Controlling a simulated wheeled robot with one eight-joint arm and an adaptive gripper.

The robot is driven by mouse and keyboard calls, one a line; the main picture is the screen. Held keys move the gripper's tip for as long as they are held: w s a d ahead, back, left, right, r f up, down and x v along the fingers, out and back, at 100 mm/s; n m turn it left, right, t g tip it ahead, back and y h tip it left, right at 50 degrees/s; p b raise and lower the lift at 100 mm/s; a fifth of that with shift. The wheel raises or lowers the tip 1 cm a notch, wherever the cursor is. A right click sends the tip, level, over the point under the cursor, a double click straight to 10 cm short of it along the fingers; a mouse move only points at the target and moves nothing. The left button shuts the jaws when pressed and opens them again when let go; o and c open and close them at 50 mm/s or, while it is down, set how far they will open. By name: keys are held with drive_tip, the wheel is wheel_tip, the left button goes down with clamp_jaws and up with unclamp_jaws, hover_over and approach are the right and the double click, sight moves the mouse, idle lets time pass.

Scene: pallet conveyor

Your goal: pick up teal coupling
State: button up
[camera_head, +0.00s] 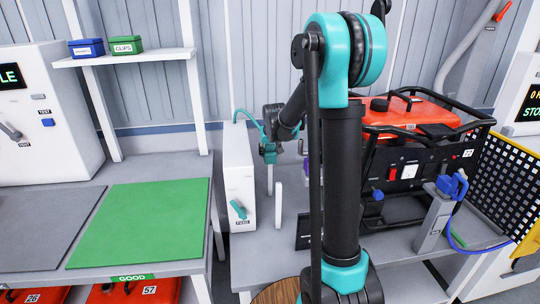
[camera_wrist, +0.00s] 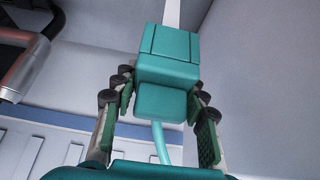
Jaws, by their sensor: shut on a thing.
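The teal coupling (camera_head: 268,153) is a blocky teal piece at the top of a thin white post, left of my upright arm in the head view. In the wrist view the coupling (camera_wrist: 168,62) fills the space between my fingers. My gripper (camera_head: 272,138) is shut on it, and in the wrist view the padded fingers (camera_wrist: 162,112) lie along both its sides. A teal hose (camera_wrist: 160,142) runs from the coupling toward my palm. The white post (camera_wrist: 172,14) appears at its far end; I cannot tell whether they are still joined.
A white box (camera_head: 239,170) with a teal lever stands close left of the coupling. A second white post (camera_head: 278,195) is nearby. An orange generator (camera_head: 415,125) in a black frame and a blue coupling (camera_head: 453,186) are at right. A green mat (camera_head: 140,222) lies clear at left.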

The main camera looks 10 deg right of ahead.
drive_tip(key=shift+r, duration=0.1)
wheel_tip(320, 180, up, 27)
drive_tip(key=shift+r, duration=0.15)
idle(1.5)
